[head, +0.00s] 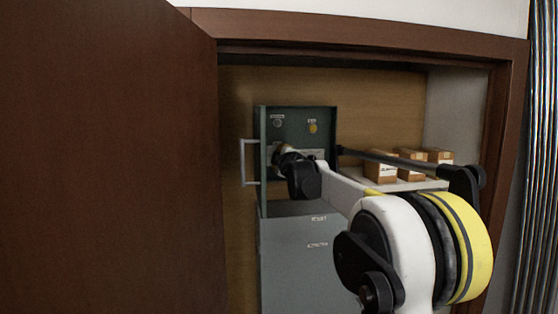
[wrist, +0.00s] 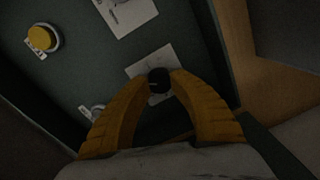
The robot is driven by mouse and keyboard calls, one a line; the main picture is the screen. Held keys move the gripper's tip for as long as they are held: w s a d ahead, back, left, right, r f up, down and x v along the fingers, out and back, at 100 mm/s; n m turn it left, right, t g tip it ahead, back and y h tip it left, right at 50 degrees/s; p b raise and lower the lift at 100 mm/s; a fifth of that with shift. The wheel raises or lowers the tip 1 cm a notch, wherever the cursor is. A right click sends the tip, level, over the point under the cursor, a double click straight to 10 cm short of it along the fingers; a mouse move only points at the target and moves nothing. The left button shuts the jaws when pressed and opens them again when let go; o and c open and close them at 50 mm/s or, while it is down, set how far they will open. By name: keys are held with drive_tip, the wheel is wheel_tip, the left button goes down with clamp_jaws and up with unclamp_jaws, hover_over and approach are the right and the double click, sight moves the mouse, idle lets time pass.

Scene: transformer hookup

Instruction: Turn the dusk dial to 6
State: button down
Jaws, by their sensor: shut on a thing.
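The dusk dial (wrist: 158,75) is a small black round knob on the dark panel, seen in the wrist view. The yellow fingers of my gripper (wrist: 159,85) are shut on it, one on each side. A small pale mark shows on its face, but I cannot read its setting. A white printed sheet (wrist: 141,63) lies on the panel beside the dial. In the head view my wrist and arm hide the dial, in front of the grey-green cabinet (head: 290,222).
A yellow button (wrist: 43,38) and a metal switch (wrist: 92,113) are on the same panel. A brown door (head: 110,150) stands at the left of the head view. Cartons (head: 381,166) sit on a shelf at the right, behind my arm.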

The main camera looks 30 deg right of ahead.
drive_tip(key=m+b, duration=0.1)
drive_tip(key=m, duration=0.4)
drive_tip(key=shift+d, duration=0.1)
drive_tip(key=shift+m+t, duration=0.4)
drive_tip(key=shift+m, duration=1.8)
drive_tip(key=shift+b, duration=0.3)
drive_tip(key=c, duration=1.1)
unclamp_jaws()
drive_tip(key=shift+y, duration=0.3)
drive_tip(key=shift+o, duration=0.2)
drive_tip(key=v, duration=1.2)
